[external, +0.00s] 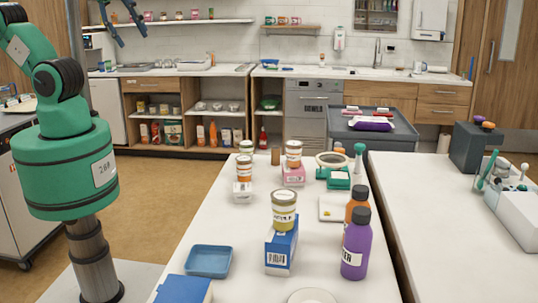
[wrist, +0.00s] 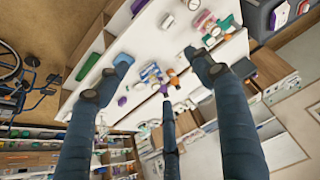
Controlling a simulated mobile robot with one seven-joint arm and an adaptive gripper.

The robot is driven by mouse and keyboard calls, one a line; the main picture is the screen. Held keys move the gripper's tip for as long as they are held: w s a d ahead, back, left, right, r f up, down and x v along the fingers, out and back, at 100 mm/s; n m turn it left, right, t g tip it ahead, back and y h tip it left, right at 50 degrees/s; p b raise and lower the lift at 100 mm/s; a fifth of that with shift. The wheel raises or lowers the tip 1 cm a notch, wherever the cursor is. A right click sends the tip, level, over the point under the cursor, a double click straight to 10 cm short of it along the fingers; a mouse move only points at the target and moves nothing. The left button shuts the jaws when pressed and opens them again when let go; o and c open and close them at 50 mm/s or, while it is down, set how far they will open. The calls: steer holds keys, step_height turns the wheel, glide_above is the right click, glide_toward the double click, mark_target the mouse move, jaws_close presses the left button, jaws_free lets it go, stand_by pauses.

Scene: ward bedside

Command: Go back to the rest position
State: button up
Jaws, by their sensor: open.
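My gripper (external: 126,24) is at the top left of the external view, raised high above the floor, well clear of the white table (external: 225,215). Its dark blue fingers are spread apart with nothing between them. In the wrist view the open fingers (wrist: 157,78) reach in from below, and the tabletop with its small items lies far beyond them. My green arm stands at the left of the external view.
The table holds a blue tray (external: 208,261), a purple bottle (external: 356,247), an orange bottle (external: 356,205), a jar (external: 284,212) on a blue box (external: 281,249), and other jars and boxes. A second white table (external: 440,215) stands at right. Shelves and counters line the back.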

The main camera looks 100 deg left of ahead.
steer(key=shift+f, duration=0.1)
step_height(320, 180, down, 7)
steer(key=b, duration=0.6)
steer(key=shift+b, duration=0.4)
